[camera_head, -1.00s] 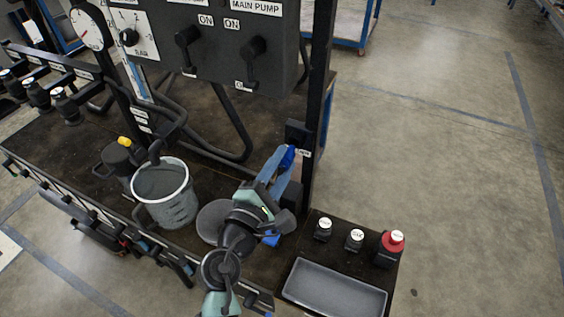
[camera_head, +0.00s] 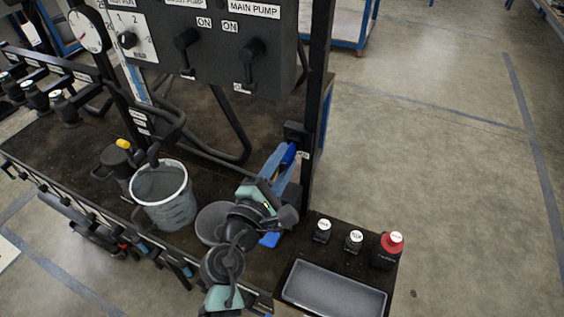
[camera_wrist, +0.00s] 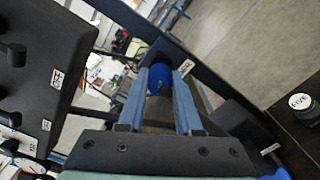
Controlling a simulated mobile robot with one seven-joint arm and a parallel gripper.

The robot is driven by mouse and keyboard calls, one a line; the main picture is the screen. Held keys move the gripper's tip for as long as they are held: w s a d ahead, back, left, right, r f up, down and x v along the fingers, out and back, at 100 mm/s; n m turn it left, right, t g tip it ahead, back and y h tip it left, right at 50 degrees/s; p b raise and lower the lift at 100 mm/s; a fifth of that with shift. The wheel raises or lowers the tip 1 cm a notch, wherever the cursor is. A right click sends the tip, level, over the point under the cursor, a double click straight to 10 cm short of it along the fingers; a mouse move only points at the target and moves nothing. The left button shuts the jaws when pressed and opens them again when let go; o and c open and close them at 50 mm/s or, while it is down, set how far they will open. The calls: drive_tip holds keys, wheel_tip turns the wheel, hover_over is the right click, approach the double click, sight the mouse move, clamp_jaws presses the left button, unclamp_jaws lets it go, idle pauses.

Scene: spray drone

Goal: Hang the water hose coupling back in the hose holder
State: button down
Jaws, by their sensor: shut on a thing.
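The water hose coupling is a blue cylindrical piece (camera_head: 288,155) between the fingertips of my gripper (camera_head: 284,156). In the wrist view the blue coupling (camera_wrist: 159,78) sits between the two light-blue fingers (camera_wrist: 160,90), which are shut on it. A dark part continues back between the fingers. A black bracket (camera_head: 295,130) on the dark upright post, apparently the hose holder, is just above the coupling. The coupling is close to the post; I cannot tell whether it touches the bracket or sits in it. My gripper hides part of the hose.
A black pump panel (camera_head: 240,50) with handles stands behind, left of the post (camera_head: 318,100). A grey measuring bucket (camera_head: 163,196) stands on the bench to the left.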

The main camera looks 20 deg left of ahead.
drive_tip(key=shift+w, duration=0.8)
drive_tip(key=c, duration=0.5)
unclamp_jaws()
drive_tip(key=s+b, duration=0.1)
drive_tip(key=s, duration=1.2)
drive_tip(key=shift+a, duration=0.15)
